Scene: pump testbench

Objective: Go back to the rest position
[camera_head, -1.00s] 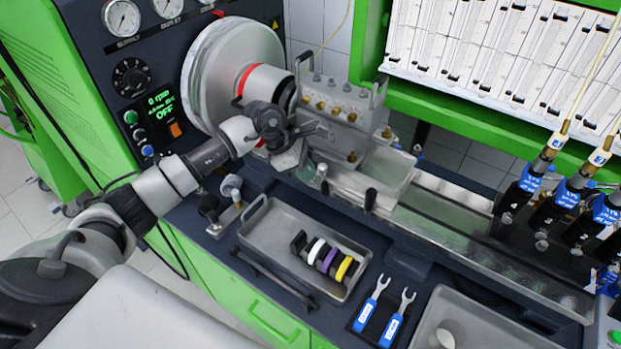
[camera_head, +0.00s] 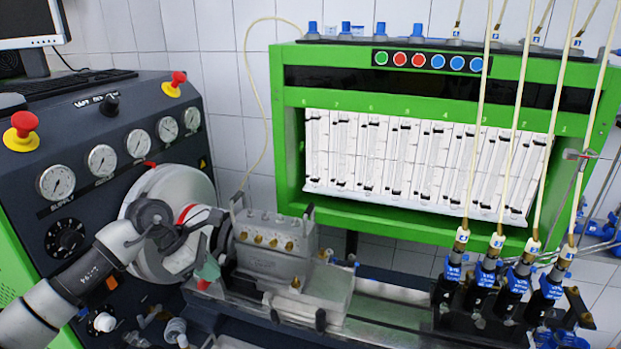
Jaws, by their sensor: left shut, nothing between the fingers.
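My left arm comes in from the lower left. Its gripper (camera_head: 208,219) is shut and empty, in front of the silver flywheel (camera_head: 147,266) and to the left of the metal pump block (camera_head: 273,259). A gap shows between the gripper and the pump block in the picture. My right gripper is out of view.
The dark control console (camera_head: 28,187) with gauges and red stop buttons stands at the left. The green frame (camera_head: 293,165) with glass tubes stands behind the bench. Several black injectors (camera_head: 512,290) with blue fittings and hoses stand at the right.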

